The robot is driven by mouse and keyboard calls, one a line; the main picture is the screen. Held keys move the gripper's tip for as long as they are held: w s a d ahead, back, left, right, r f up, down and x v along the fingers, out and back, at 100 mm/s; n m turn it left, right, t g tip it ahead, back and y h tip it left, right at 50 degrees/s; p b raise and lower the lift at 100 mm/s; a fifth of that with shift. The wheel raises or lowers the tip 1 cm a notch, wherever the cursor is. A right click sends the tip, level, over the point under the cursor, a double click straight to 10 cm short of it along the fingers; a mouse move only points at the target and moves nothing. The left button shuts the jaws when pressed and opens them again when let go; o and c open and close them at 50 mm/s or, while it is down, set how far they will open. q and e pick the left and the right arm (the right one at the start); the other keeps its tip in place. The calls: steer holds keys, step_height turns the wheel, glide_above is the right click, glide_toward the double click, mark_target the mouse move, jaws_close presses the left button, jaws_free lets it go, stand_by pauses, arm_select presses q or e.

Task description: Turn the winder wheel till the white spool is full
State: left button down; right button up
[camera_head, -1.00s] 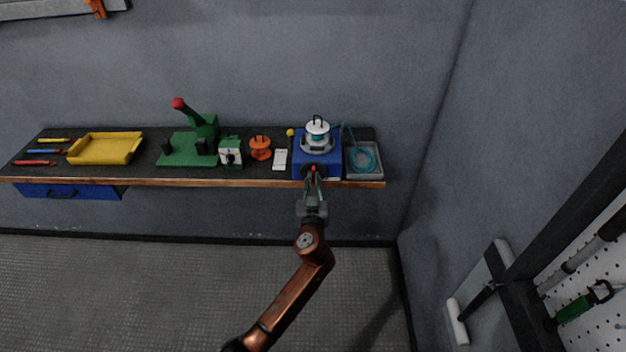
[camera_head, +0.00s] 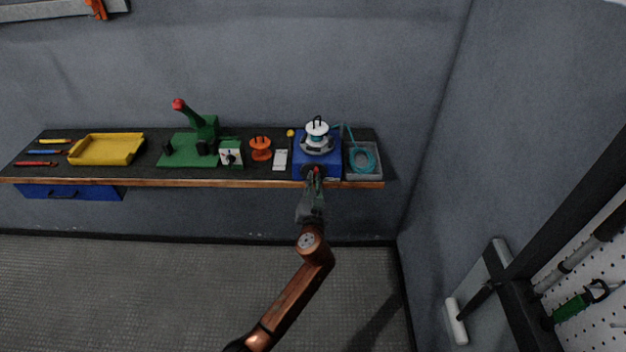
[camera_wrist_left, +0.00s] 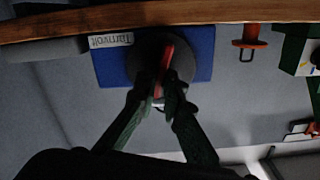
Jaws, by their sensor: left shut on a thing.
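The blue winder (camera_head: 331,163) stands on the bench at its right part, with the white spool (camera_head: 317,127) upright on top and some teal wire low on it. The dark round winder wheel (camera_head: 307,171) is on its front face. In the left wrist view the wheel (camera_wrist_left: 186,62) has a red bar-like grip (camera_wrist_left: 166,58) across it. My left gripper (camera_head: 315,183) is at the wheel, and its fingers (camera_wrist_left: 161,90) are shut on the red grip. The fingers hide part of the wheel. My right gripper is out of view.
A grey tray (camera_head: 376,174) with a teal wire coil (camera_head: 361,157) is right of the winder. An orange spool (camera_head: 260,149), a white block (camera_head: 280,159), a green press (camera_head: 185,150) and a yellow tray (camera_head: 106,150) stand to the left. The bench's wooden front edge (camera_head: 220,183) runs below.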

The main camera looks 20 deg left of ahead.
arm_select(q)
steer(key=shift+d+f+m+p, duration=0.15)
steer(key=shift+m+p, duration=0.65)
steer(key=shift+m, duration=1.5)
steer(key=shift+f+m+p, duration=0.1)
steer(key=shift+m+p, duration=0.7)
steer(key=shift+m, duration=1.5)
steer(key=shift+d+f+m+p, duration=0.15)
steer(key=shift+m+p, duration=0.65)
steer(key=shift+m, duration=1.5)
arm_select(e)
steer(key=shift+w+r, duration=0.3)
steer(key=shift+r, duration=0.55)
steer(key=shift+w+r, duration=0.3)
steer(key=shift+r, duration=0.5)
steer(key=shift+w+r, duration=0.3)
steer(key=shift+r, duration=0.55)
arm_select(q)
steer(key=c, duration=2)
jaws_free()
steer(key=shift+c, duration=0.2)
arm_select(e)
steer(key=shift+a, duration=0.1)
arm_select(q)
steer(key=v, duration=1.2)
